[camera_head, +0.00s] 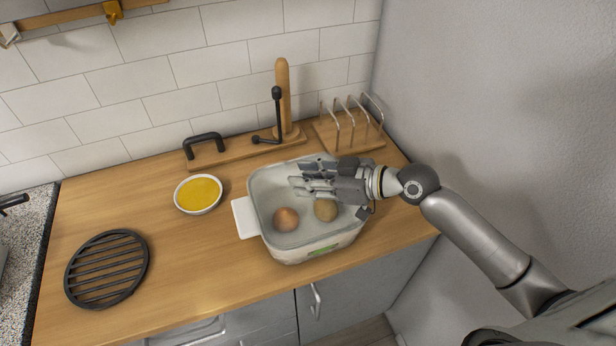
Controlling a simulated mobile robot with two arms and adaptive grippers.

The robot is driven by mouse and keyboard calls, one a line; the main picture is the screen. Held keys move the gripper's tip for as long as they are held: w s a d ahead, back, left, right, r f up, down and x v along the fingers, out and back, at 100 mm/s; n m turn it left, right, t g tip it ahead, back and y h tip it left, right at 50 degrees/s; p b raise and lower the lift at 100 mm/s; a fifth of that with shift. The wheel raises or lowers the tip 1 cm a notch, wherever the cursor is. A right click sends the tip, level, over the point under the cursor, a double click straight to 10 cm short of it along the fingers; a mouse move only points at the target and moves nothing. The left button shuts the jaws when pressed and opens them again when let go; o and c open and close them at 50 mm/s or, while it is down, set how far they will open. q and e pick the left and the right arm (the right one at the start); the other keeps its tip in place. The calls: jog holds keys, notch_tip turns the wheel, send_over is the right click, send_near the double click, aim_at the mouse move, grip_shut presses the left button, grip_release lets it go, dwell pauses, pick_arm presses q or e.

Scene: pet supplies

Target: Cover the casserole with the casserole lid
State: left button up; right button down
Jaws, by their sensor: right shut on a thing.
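The casserole (244,217) is a pale rectangular dish with a white handle at its left and a green label on its front. It stands on the wooden counter, with two brown round items (286,219) showing inside. My right gripper (305,183) reaches in from the right over the casserole and is shut. The casserole lid (282,182) seems to be a see-through greyish pane at the dish's top, under the gripper. Its edges are hard to make out, and the gripper hides the grip point. I cannot tell whether it touches the rim. My left gripper is not in view.
A white bowl of yellow contents (198,194) stands left of the casserole, and a round black trivet (107,268) lies front left. Behind are a wooden board with a black handle (204,143), a paper-towel stand (283,95) and a rack (350,128). A wall bounds the right.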

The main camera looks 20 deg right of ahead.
jog(key=shift+r, duration=0.15)
jog(key=c, duration=1)
grip_release()
jog(key=shift+c, duration=0.2)
jog(key=shift+o, duration=0.3)
notch_tip(320, 180, up, 10)
jog(key=shift+s, duration=0.1)
